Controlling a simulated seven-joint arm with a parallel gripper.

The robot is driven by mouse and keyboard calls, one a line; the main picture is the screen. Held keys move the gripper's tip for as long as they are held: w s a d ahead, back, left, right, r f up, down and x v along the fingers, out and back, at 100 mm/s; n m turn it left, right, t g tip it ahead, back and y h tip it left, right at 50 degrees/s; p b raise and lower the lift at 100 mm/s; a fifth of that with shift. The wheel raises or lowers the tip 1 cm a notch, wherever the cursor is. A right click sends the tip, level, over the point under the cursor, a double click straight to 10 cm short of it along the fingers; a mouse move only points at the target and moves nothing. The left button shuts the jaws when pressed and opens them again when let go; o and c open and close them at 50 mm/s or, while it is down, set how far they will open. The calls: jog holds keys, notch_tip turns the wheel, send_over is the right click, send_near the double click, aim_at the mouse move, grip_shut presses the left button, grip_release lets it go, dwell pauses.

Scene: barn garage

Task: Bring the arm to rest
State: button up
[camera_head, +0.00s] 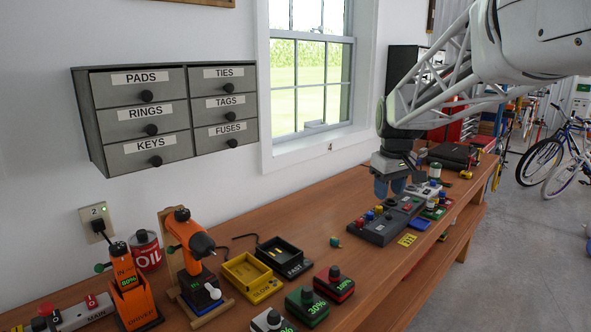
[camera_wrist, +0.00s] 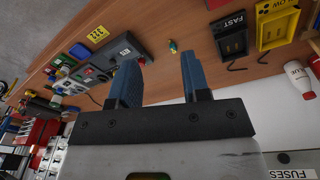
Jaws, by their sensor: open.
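My gripper (camera_head: 391,186) hangs from my white arm over the back right part of the wooden workbench (camera_head: 290,222), near the wall below the window. In the wrist view its two blue fingers (camera_wrist: 160,82) stand apart with nothing between them. The gripper is open and empty. It is above the bench, close behind a dark grey control box (camera_head: 385,228) with coloured buttons, which also shows beyond the left finger in the wrist view (camera_wrist: 113,58). I cannot tell the exact height of the fingers above the bench.
A small green and yellow piece (camera_head: 335,242) lies alone on the bench. Black (camera_head: 284,258) and yellow (camera_head: 251,279) chargers, an orange drill (camera_head: 186,240) and battery packs (camera_head: 306,305) stand nearer. A grey drawer cabinet (camera_head: 167,118) hangs on the wall. Bicycles (camera_head: 560,160) stand at right.

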jog(key=s+a+f+m, duration=0.1)
jog(key=s+f, duration=0.2)
jog(key=s, duration=0.9)
jog(key=s+a+f+m+t, duration=0.1)
jog(key=s+a+f+m, duration=0.1)
jog(key=s, duration=1)
jog(key=s+a+f+m, duration=0.1)
jog(key=s+f, duration=0.4)
jog(key=s, duration=0.7)
jog(key=shift+a+m, duration=0.2)
jog(key=shift+m, duration=0.3)
jog(key=shift+c, duration=0.2)
